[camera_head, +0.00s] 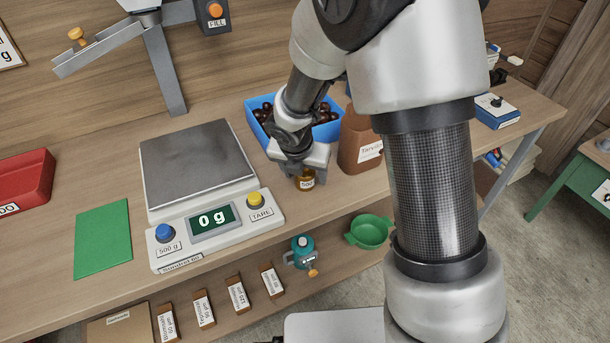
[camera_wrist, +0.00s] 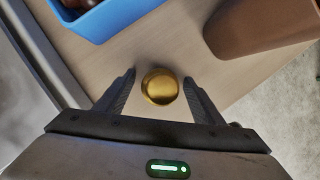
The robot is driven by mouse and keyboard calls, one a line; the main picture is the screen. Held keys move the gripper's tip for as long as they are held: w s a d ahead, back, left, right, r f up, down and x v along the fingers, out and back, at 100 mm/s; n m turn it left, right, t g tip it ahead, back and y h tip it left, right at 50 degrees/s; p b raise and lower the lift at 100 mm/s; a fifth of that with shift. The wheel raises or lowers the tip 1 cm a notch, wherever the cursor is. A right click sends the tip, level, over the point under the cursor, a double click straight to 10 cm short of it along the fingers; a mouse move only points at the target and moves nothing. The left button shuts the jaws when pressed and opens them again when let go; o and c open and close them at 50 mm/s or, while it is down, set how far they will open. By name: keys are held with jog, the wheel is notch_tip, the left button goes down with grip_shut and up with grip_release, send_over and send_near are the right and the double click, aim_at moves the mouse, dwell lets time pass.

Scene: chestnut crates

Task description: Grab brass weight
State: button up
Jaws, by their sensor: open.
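The brass weight (camera_wrist: 160,87) is a small round golden piece on the wooden table. In the wrist view it lies between the two open fingers of my gripper (camera_wrist: 160,92), with a gap on each side. In the head view the brass weight (camera_head: 306,182) shows a white "500" label and stands upright under my gripper (camera_head: 303,172). My gripper reaches down over it and hides its top. I cannot tell the exact height of the fingers against it.
A scale (camera_head: 203,184) reading 0 g stands left of the weight. A blue crate (camera_head: 258,127) of chestnuts is behind it. A brown container (camera_head: 352,165) stands close on the right. A green mat (camera_head: 103,240) lies at left. The table's front edge is near.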

jog(key=c, duration=1.6)
